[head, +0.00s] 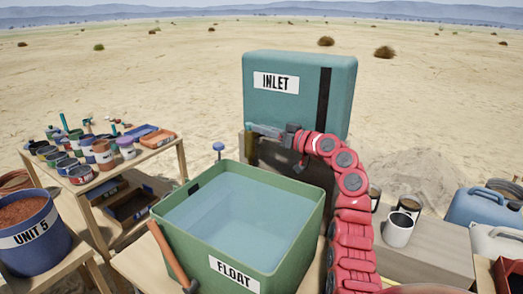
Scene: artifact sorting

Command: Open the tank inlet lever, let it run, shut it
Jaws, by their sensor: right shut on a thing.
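The teal inlet tank (341,85), labelled INLET, stands behind the green FLOAT tank (306,222). A brass-coloured spout (251,152) hangs at the inlet tank's lower left front, above the FLOAT tank's far edge. Clear water (235,210) fills much of the FLOAT tank. I cannot make out a stream from the spout. My left gripper is not in view.
A wooden table (165,160) with cans and trays stands at the left, with a UNIT 5 bucket (40,236) in front. A blue-topped rod (218,148) rises at the FLOAT tank's rear. Mugs (398,230) and jerrycans (480,212) stand at the right.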

